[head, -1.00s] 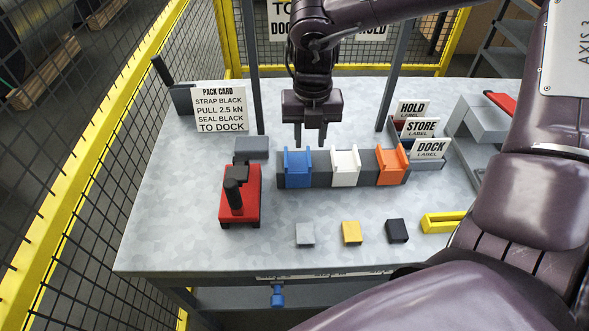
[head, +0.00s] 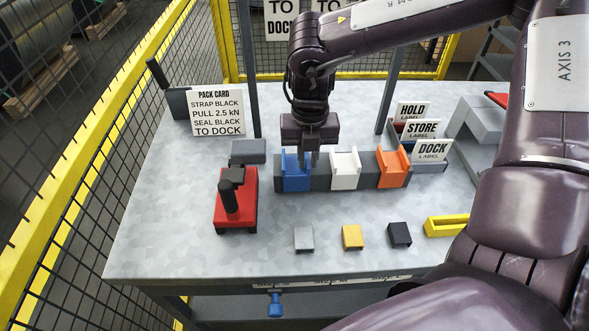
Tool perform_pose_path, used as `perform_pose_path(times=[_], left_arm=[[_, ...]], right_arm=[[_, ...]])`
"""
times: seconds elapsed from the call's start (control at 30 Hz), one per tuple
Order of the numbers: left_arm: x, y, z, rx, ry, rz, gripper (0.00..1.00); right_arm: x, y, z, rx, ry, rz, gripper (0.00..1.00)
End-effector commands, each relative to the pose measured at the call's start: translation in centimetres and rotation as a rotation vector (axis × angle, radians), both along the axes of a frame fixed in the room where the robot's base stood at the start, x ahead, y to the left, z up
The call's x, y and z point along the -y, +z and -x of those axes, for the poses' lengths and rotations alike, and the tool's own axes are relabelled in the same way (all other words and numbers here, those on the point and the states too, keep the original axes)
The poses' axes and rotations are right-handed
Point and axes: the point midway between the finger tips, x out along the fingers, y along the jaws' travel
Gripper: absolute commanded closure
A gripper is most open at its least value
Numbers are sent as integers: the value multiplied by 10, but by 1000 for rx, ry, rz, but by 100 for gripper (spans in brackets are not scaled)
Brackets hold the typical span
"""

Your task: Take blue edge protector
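The blue edge protector (head: 293,178) sits at the left end of the dark grey holder (head: 328,183) on the bench. A white edge protector (head: 344,171) and an orange one (head: 391,169) sit to its right in the same holder. My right gripper (head: 309,160) points down at the blue protector's right upright side. Its two fingers stand close together and look shut on that side, partly hiding it. The blue protector still rests in the holder. My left gripper is not in view.
A red tool with a black handle (head: 236,198) stands to the left. Grey, yellow and black blocks (head: 352,237) lie in front, with a yellow tray (head: 446,226) to their right. Label holders (head: 431,152) stand behind right, and a pack card (head: 218,112) behind left.

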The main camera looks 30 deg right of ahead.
Motion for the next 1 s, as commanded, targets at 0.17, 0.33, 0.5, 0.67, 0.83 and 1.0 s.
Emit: perform_pose_path(times=[0.17,0.33,0.5,0.67,0.83,1.0], left_arm=[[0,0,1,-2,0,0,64],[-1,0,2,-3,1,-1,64],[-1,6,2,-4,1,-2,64],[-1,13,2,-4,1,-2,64],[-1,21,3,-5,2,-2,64],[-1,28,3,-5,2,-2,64]], right_arm=[[0,0,0,0,0,0,100],[0,1,0,0,0,0,100],[0,11,0,2,0,1,100],[0,24,0,1,0,1,100],[0,38,0,2,0,1,100],[0,52,0,1,1,1,100]])
